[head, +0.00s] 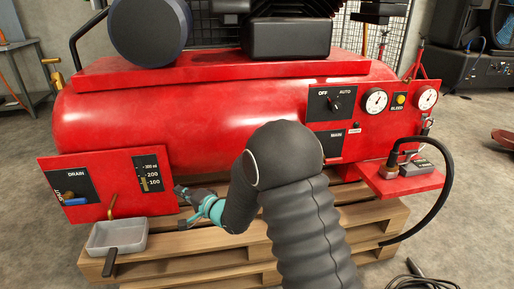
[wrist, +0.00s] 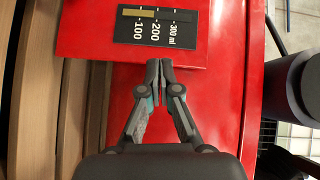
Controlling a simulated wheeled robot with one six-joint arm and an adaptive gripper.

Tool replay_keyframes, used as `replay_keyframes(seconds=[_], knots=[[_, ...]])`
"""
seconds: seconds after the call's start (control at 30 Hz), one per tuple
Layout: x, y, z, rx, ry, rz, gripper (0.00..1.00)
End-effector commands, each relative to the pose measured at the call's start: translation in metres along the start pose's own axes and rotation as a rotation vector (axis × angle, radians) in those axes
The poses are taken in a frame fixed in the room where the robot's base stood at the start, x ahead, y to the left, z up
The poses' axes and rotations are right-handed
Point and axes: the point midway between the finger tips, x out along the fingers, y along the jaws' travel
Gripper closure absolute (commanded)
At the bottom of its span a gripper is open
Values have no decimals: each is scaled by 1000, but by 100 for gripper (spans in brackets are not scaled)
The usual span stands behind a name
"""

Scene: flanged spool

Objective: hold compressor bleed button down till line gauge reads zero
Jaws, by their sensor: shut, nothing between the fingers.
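The yellow bleed button (head: 398,99) sits on the red panel at the right of the compressor, above a BLEED label. A round white gauge (head: 376,101) is left of it and another (head: 426,98) is right of it. Their needles and small labels are too small to read, so I cannot tell which is the line gauge. My gripper (head: 181,191) is far to the left of the button, low beside the drain panel. In the wrist view my gripper (wrist: 159,68) has its fingertips together, empty, by the panel's edge.
The drain panel (head: 88,208) carries a blue-handled valve (head: 75,201) and a level scale (wrist: 157,27). A grey tray (head: 118,236) stands below on the wooden pallet (head: 200,262). An OFF/AUTO switch (head: 335,104) is left of the gauges. A black hose (head: 446,180) loops at right.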

Motion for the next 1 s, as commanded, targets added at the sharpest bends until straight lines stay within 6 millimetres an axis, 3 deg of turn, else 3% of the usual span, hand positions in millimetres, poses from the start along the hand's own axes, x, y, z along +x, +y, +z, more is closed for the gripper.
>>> replay_keyframes(seconds=[0.03,0.2,0.37,0.5,0.63,0.77,1.0], knots=[[-9,-15,-15,-58,42,26,100],[-56,-48,-64,-272,190,198,100],[-116,-74,-97,-438,288,388,100],[-177,-92,-112,-550,334,564,100],[-237,-103,-113,-627,338,729,100],[-297,-110,-101,-678,305,882,100],[-401,-112,-50,-732,146,1110,100]])
